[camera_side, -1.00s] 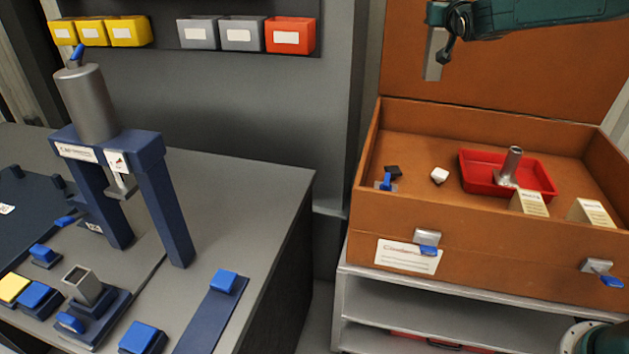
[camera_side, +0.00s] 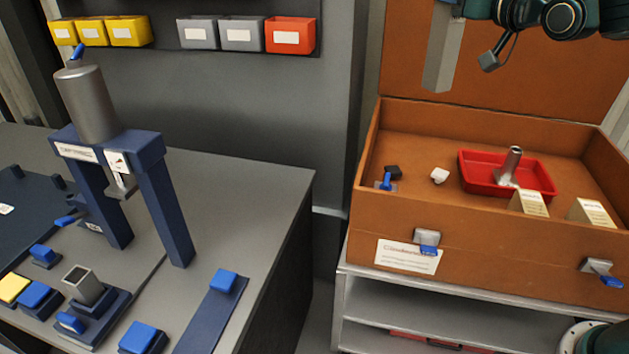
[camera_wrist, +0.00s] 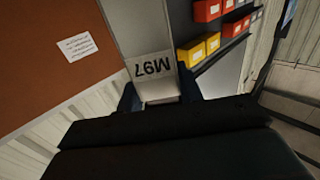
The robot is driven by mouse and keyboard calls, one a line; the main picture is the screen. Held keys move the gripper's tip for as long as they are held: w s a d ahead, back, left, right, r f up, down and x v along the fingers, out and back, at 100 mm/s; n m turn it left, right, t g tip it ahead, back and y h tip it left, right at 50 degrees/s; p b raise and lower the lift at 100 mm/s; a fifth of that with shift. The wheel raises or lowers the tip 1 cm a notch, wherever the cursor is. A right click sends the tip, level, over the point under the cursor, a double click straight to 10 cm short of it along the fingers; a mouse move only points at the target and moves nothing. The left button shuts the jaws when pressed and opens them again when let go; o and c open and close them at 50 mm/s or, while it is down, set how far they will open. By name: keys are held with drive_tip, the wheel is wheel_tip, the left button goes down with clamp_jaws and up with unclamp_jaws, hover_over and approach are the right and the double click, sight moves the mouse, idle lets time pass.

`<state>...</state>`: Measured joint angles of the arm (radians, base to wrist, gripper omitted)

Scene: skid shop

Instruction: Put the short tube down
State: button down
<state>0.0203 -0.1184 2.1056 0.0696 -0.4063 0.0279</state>
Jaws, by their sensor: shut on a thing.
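The short tube (camera_side: 443,52) is a grey square metal tube. My gripper is shut on the tube, one dark blue finger on each side. In the side view its fingers are mostly cut off by the top edge.
The brown case (camera_side: 385,215) stands open below right, with a red tray (camera_side: 478,178) holding a round metal part. At left a grey bench (camera_side: 235,180) carries a blue press (camera_side: 150,150) and a fixture with a square socket (camera_side: 83,285). Bins (camera_side: 290,36) line the wall.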

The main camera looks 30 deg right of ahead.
sight(441, 87)
drive_tip(key=shift+n+y, duration=0.5)
drive_tip(key=shift+y, duration=0.3)
drive_tip(key=shift+s+a, duration=0.7)
drive_tip(key=shift+s, duration=0.25)
drive_tip(key=shift+s+a, duration=0.7)
drive_tip(key=shift+s, duration=0.2)
drive_tip(key=f, duration=1.4)
drive_tip(key=shift+w+f, duration=0.2)
drive_tip(key=shift+f, duration=0.2)
drive_tip(key=shift+s+f, duration=0.2)
drive_tip(key=shift+f, duration=0.35)
drive_tip(key=shift+w+d, duration=0.1)
